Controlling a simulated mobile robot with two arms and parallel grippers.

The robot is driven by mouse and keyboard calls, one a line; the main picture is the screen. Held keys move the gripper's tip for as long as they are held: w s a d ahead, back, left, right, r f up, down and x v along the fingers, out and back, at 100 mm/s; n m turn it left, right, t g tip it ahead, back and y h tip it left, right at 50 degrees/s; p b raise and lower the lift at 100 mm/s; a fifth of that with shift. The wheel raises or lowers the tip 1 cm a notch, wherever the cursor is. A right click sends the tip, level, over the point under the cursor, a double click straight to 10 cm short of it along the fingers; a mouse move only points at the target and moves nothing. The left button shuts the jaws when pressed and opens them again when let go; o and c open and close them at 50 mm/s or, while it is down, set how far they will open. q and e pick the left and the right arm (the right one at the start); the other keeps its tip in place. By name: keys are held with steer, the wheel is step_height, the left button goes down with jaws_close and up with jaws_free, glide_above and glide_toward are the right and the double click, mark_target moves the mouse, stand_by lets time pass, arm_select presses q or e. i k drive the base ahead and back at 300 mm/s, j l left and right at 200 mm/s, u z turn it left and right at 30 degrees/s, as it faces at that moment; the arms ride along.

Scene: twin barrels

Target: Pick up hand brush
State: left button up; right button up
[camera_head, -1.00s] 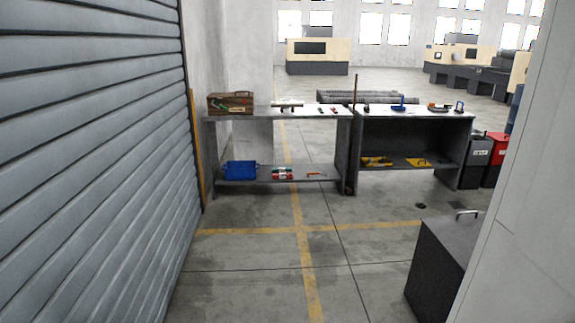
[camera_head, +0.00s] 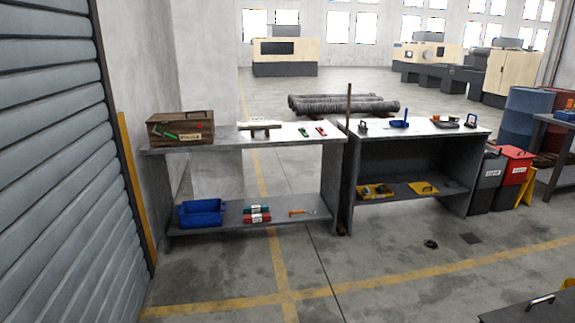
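I cannot tell for sure which item is the hand brush; the items on the benches are small at this distance. A brown, bar-like item with a pale part (camera_head: 260,128) lies on the left workbench top (camera_head: 225,136). A blue item with a raised handle (camera_head: 399,121) lies on the right workbench top (camera_head: 425,127). Neither of my grippers shows in the head view.
A wooden crate (camera_head: 180,128) stands on the left bench, a blue bin (camera_head: 201,213) on its lower shelf. A roller shutter (camera_head: 50,190) runs along the left. Grey (camera_head: 487,182) and red (camera_head: 515,166) bins stand right.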

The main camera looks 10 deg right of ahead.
mark_target(362, 128)
steer(key=i+l+z, duration=0.15)
steer(key=i, duration=0.45)
steer(key=i+z, duration=0.2)
steer(key=i, duration=0.4)
steer(key=i+z, duration=0.15)
steer(key=i, duration=0.5)
steer(key=i+j+z, duration=0.15)
steer(key=i, duration=0.45)
steer(key=i+j+z, duration=0.2)
steer(key=i, duration=0.4)
steer(key=i+l+u, duration=0.3)
steer(key=i+l, duration=0.9)
steer(key=k+l, duration=0.05)
steer(key=l, duration=0.05)
